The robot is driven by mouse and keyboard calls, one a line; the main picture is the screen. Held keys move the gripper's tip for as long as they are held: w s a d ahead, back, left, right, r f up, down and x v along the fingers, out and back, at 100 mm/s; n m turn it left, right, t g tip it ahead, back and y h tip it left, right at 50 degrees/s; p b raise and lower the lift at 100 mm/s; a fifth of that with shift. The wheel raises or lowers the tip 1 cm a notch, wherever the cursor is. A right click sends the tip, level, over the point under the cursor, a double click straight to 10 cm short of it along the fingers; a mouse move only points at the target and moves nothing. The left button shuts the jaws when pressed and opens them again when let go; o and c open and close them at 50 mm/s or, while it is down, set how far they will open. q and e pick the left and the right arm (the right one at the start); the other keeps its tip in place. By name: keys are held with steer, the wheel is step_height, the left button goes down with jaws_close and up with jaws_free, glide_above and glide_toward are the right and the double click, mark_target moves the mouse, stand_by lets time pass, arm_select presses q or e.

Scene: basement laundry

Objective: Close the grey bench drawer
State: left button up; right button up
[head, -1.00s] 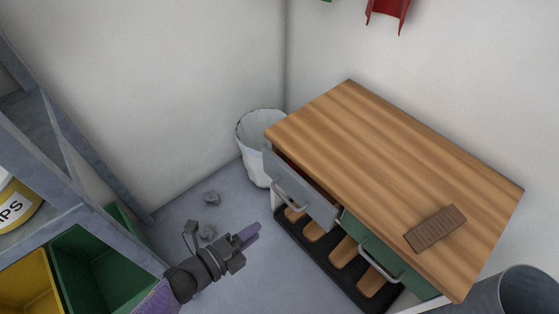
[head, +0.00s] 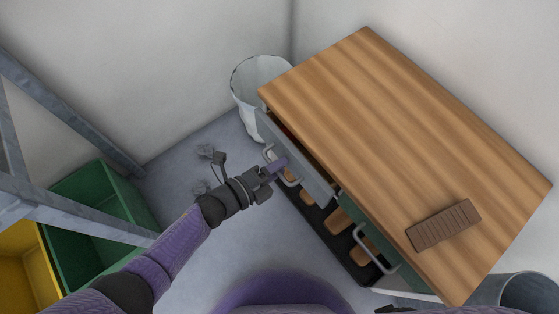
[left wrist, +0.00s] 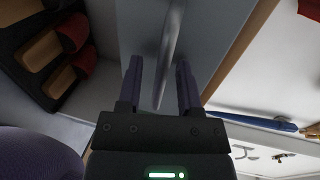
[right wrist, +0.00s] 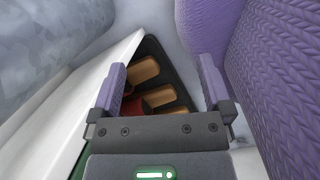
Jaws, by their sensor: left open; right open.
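The grey bench drawer (head: 312,181) is under the wooden bench top, at its left end. It stands partly open, with a narrow gap showing behind its front. My left gripper (head: 280,166) is at the drawer's metal handle (head: 268,153). In the left wrist view the handle (left wrist: 170,55) runs between the open fingers of that gripper (left wrist: 160,85), which are not closed on it. Inside the drawer (left wrist: 236,52) a blue-handled tool (left wrist: 255,122) shows.
A green drawer (head: 375,240) sits right of the grey one. A brown brush-like block (head: 443,225) lies on the bench top (head: 390,130). A white bin (head: 248,88) stands at the bench's left end. Green (head: 95,205) and yellow bins are at left. Grey lumps (head: 205,151) lie on the floor.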

arm_select(q)
steer(key=shift+c, duration=0.2)
jaws_close()
stand_by(1.1)
